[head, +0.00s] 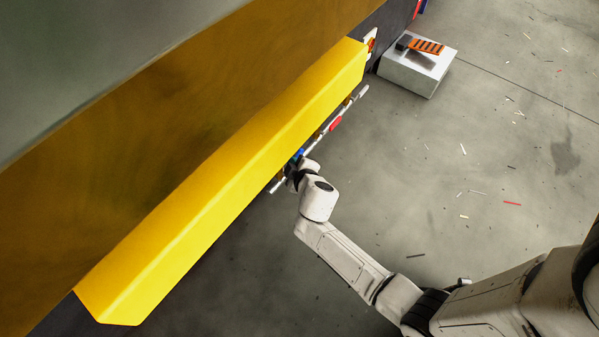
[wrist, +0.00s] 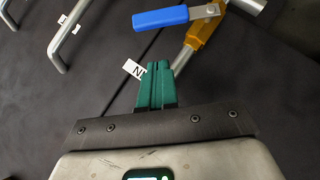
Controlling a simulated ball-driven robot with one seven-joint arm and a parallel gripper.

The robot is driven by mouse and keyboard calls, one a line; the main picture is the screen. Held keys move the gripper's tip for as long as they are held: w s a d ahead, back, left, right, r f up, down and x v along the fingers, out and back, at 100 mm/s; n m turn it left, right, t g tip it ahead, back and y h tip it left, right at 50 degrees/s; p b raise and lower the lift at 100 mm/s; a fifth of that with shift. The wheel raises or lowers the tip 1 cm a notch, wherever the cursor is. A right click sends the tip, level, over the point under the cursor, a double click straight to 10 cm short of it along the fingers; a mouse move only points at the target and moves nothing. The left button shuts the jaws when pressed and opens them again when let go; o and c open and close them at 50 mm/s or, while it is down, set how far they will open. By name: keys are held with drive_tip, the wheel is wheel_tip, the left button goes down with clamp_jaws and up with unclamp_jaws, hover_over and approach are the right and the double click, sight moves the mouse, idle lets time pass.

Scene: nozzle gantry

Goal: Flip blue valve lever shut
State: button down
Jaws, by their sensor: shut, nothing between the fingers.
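The blue valve lever (wrist: 160,18) shows at the top of the wrist view, lying nearly level across the picture. Its right end meets a yellow-orange valve body (wrist: 205,32) on a grey metal pipe (wrist: 183,58). My gripper (wrist: 158,68) has green fingers, shut together and empty. The fingertips are below the lever in the picture, apart from it, and close to the pipe's left side. In the head view a small bit of the blue lever (head: 298,155) shows beside the yellow beam, next to my wrist. My fingers are hidden there.
A long yellow beam (head: 230,180) overhangs the pipe. A red handle (head: 336,123) sits further along the pipe. Metal bar handles (wrist: 66,38) are at left in the wrist view. A pale box (head: 415,75) stands beyond. Floor at right is open, with scattered scraps.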

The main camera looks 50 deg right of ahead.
drive_tip(key=shift+w+d+f+b, duration=0.3)
drive_tip(key=shift+d+f+b, duration=0.1)
drive_tip(key=shift+d+f, duration=0.55)
drive_tip(key=shift+w+d+f+b, duration=0.25)
drive_tip(key=shift+d+f+b, duration=0.15)
drive_tip(key=shift+d+f, duration=0.5)
drive_tip(key=shift+r+p, duration=0.1)
drive_tip(key=shift+p, duration=0.6)
